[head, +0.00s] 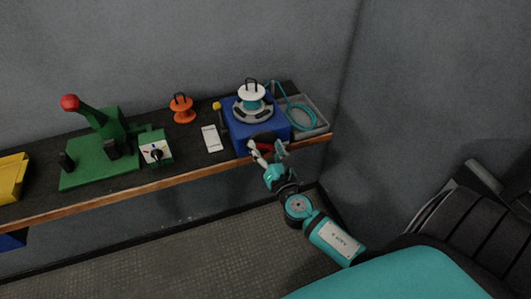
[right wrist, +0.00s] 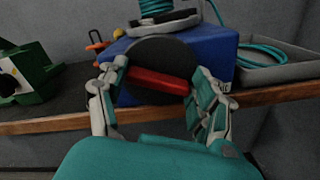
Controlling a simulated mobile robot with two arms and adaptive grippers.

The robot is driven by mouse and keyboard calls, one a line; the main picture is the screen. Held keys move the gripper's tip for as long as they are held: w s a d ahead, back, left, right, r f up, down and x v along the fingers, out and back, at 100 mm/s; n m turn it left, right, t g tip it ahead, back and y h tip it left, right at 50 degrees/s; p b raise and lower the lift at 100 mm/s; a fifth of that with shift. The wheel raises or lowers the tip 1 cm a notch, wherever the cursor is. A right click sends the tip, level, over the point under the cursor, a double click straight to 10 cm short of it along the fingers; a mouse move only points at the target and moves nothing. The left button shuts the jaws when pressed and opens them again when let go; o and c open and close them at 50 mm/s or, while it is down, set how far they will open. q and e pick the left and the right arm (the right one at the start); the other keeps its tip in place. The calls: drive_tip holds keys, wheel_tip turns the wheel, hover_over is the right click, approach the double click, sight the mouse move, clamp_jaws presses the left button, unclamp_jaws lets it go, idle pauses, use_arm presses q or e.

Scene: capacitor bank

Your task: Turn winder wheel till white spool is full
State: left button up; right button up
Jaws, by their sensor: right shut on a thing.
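The white spool (head: 251,90) sits on top of the blue winder (head: 240,133) near the right end of the bench. Some teal wire shows around its core; how full it is, I cannot tell. The dark winder wheel (right wrist: 150,58) with its red grip bar (right wrist: 158,81) is on the winder's front. My right gripper (head: 268,152) is at the winder's front; in the right wrist view (right wrist: 158,95) its fingers stand at both sides of the wheel and its red bar, shut on them. The gripper partly hides the wheel in the head view. My left gripper is not in view.
A grey tray (head: 322,127) right of the winder holds a teal wire coil (head: 299,116). Left of the winder are a white card (head: 211,138), an orange spool (head: 182,108), a switch box (head: 156,150) and a green press (head: 98,168). Wall stands behind.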

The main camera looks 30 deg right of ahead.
drive_tip(key=m+b, duration=0.1)
drive_tip(key=m, duration=0.2)
drive_tip(key=shift+f+m+b, duration=0.15)
drive_tip(key=shift+m+b, duration=0.25)
drive_tip(key=m+b, duration=0.1)
drive_tip(key=m, duration=0.1)
drive_tip(key=shift+d+m, duration=0.1)
drive_tip(key=shift+m, duration=0.3)
drive_tip(key=m, duration=0.2)
drive_tip(key=shift+m+b, duration=0.3)
drive_tip(key=shift+b, duration=0.05)
drive_tip(key=shift+m, duration=1.7)
drive_tip(key=o, duration=1.2)
drive_tip(key=shift+s, duration=0.1)
drive_tip(key=v, duration=1.2)
